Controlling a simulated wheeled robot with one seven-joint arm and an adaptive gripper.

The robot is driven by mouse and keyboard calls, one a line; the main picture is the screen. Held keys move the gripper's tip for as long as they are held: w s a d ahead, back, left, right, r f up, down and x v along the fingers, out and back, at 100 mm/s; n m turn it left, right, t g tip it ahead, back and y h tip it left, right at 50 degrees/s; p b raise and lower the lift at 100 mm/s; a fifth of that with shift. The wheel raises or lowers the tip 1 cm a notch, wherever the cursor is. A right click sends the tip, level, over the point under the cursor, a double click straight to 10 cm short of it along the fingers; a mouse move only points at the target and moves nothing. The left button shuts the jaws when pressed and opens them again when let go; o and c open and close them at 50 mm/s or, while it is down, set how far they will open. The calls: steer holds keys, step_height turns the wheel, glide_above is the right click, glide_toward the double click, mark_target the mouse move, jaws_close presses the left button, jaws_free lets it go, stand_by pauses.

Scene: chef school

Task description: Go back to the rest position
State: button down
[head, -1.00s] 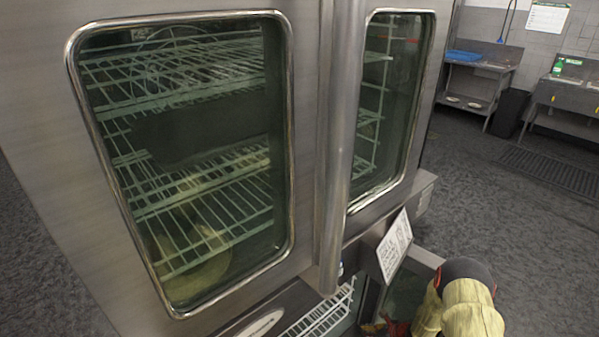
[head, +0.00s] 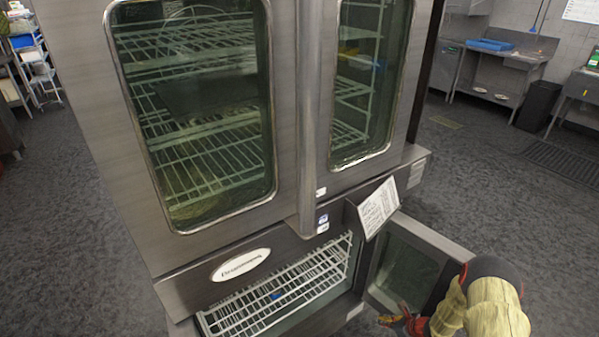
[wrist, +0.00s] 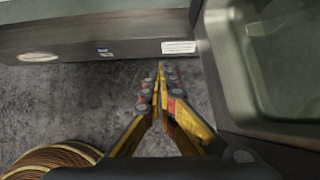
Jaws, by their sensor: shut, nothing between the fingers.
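My gripper (head: 396,320) is at the bottom right of the head view, low in front of the open lower oven door. It is shut and empty, its fingertips together in the wrist view (wrist: 160,72). The fingers point over bare dark floor. My yellow and black arm hides part of the lower door.
A steel double oven stands ahead with its upper doors (head: 200,110) shut. Its lower door (head: 410,265) hangs open near my arm, and it also shows in the wrist view (wrist: 265,65). A wire rack (head: 285,292) sits inside. The floor (head: 75,215) to the left is clear.

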steer(key=s+a+r+n+g+y, duration=0.3)
steer(key=s+a+r+n, duration=0.25)
steer(key=s+a, duration=0.2)
steer(key=s+a+r+n+h, duration=0.2)
steer(key=s+r+n, duration=0.5)
steer(key=r, duration=1)
steer(key=s+a+r+n+t+h, duration=0.1)
steer(key=s+r+n, duration=0.7)
steer(key=r, duration=1)
steer(key=s+a+r+n+t+h, duration=0.1)
steer(key=s+a+r+n+h, duration=0.2)
steer(key=r, duration=1.5)
steer(key=s+n+h, duration=0.1)
steer(key=s+n, duration=0.3)
steer(key=n, duration=0.1)
steer(key=shift+s+a+r, duration=0.15)
steer(key=shift+s, duration=0.2)
steer(key=shift+n, duration=0.25)
